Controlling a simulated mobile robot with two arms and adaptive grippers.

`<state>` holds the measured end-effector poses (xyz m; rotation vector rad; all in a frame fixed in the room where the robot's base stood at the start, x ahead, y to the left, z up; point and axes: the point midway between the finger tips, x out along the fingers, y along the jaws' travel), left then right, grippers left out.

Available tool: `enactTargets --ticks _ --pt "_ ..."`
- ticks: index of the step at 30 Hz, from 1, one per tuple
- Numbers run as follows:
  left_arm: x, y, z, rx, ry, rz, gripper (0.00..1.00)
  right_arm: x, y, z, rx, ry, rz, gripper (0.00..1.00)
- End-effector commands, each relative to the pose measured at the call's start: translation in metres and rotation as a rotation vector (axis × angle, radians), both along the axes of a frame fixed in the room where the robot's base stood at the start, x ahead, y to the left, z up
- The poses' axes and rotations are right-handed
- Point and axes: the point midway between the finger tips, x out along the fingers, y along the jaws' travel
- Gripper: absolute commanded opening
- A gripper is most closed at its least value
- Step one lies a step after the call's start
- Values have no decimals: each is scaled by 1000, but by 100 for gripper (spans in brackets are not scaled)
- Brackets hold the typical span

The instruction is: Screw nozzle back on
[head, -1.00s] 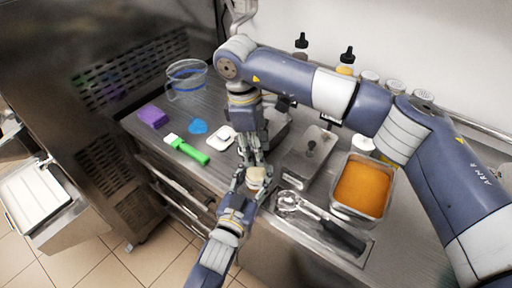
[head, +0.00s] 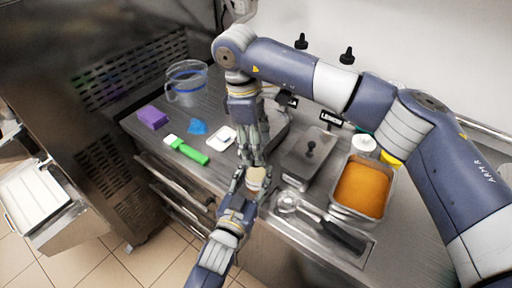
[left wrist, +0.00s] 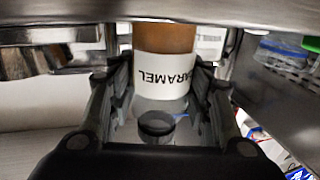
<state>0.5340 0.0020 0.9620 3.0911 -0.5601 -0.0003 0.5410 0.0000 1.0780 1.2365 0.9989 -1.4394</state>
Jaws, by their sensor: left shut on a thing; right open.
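A bottle with a white label reading CARAMEL (left wrist: 165,75) and a brown upper part shows upside down in the left wrist view. In the head view its pale top (head: 257,177) shows at my left gripper (head: 245,185), which is shut on it near the counter's front edge. My right gripper (head: 250,157) points down just above and behind the bottle, open. Whether its fingers touch the bottle cannot be told. I cannot make out a loose nozzle; the right gripper hides part of the area. Two black nozzles (head: 301,41) (head: 347,55) show behind my right arm.
A clear jug (head: 186,84), purple sponge (head: 152,117), blue cloth (head: 198,127), green-handled brush (head: 187,150) and white dish (head: 221,138) are on the left. A lidded steel pan (head: 304,165), orange-filled pan (head: 362,188) and scoop (head: 318,216) crowd the right.

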Motion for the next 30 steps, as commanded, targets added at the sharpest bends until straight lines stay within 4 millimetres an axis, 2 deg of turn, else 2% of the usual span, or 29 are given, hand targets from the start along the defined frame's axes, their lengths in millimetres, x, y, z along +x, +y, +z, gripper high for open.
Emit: enactTargets --ticks 3,6,17,23,30 --pt "0 0 -1 1 2 0 0 1 0 18 0 -3 -1 57" --pt "0 0 -1 0 2 0 0 0 0 25 0 -1 0 57" --pt "0 0 -1 1 2 0 0 0 0 25 2 3 23 54" --pt "0 0 -1 0 1 0 0 0 0 26 14 28 210 54" --pt "0 0 -1 0 1 0 0 0 0 28 39 77 595 54"
